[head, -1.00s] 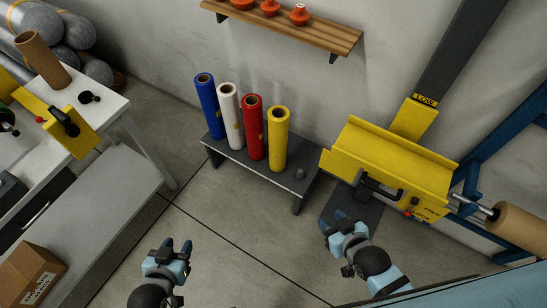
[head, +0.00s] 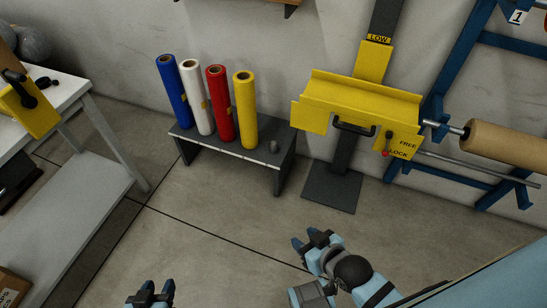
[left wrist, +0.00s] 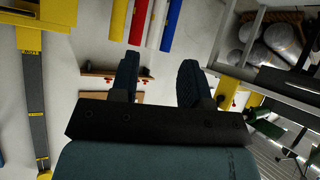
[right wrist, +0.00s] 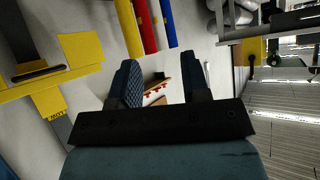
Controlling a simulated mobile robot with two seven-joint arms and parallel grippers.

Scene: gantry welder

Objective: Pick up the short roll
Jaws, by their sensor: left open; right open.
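No roll in view is clearly marked as the short roll. Blue (head: 173,92), white (head: 197,97), red (head: 221,104) and yellow (head: 246,110) rolls stand upright in a row on a low dark bench (head: 222,150). A brown roll (head: 505,150) lies sideways on a bar of the blue rack at the right. My left gripper (head: 152,290) is open and empty at the bottom edge, in front of the bench. My right gripper (head: 312,240) is open and empty over the floor, right of the bench. The wrist views show both pairs of fingers apart with nothing between them.
A yellow bracket (head: 365,105) with a handle and a FREE/LOCK lever stands on a dark post right of the bench. A white worktable (head: 75,90) with a lower shelf (head: 70,215) is at the left. A small grey peg (head: 273,146) is on the bench. The middle floor is clear.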

